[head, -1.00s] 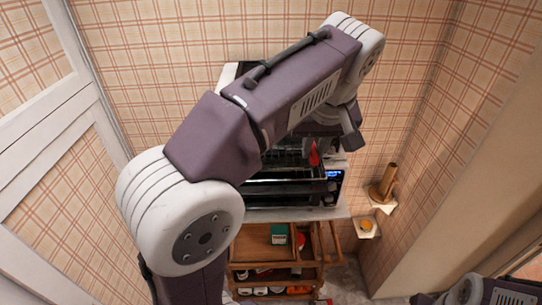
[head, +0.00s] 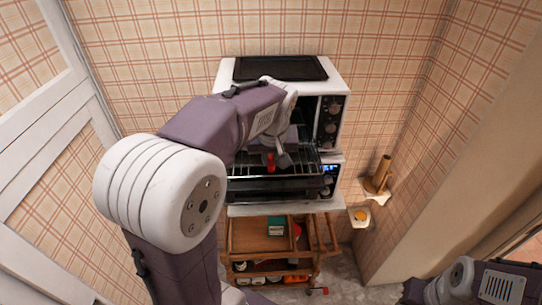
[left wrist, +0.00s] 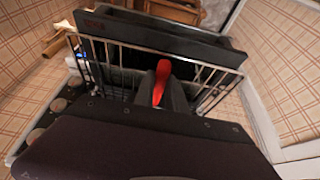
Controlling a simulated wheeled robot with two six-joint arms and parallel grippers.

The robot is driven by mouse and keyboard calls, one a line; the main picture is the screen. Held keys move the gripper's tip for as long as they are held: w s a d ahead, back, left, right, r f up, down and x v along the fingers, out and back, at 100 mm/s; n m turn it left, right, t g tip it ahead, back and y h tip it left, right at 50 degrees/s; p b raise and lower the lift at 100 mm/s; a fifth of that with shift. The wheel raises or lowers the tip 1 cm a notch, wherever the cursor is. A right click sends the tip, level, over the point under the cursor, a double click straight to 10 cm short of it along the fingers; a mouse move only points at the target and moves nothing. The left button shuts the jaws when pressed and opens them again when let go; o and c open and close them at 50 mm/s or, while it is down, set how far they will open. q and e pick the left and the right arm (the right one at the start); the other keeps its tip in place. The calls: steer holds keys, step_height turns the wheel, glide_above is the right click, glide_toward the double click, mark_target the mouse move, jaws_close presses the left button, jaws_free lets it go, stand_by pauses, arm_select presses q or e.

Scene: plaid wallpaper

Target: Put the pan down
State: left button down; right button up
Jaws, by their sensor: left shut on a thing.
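My left gripper (head: 280,155) is low in front of the open lower oven (head: 325,180), above its wire rack. It is shut on the red handle (head: 270,163) of the pan. In the left wrist view the red handle (left wrist: 161,82) sticks out from between the dark fingers (left wrist: 162,98). The pan's body is hidden or too dark to make out. The wire rack (left wrist: 105,62) lies around and below the fingers. The dark oven door (left wrist: 160,32) is beyond them.
A white upper oven (head: 335,78) with knobs and a dark top stands above. A wooden cart (head: 250,240) with several items is below. At right are small wall shelves with a brown roll holder (head: 380,175) and an orange item (head: 361,215). My right forearm shows at lower right.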

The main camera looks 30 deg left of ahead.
arm_select(q)
steer(key=c, duration=1.4)
jaws_free()
steer(key=shift+w+d, duration=0.1)
steer(key=shift+o, duration=0.2)
steer(key=shift+d, duration=0.15)
steer(key=shift+r, duration=0.1)
steer(key=v, duration=1.1)
steer(key=shift+r+b, duration=0.35)
steer(key=shift+r, duration=0.05)
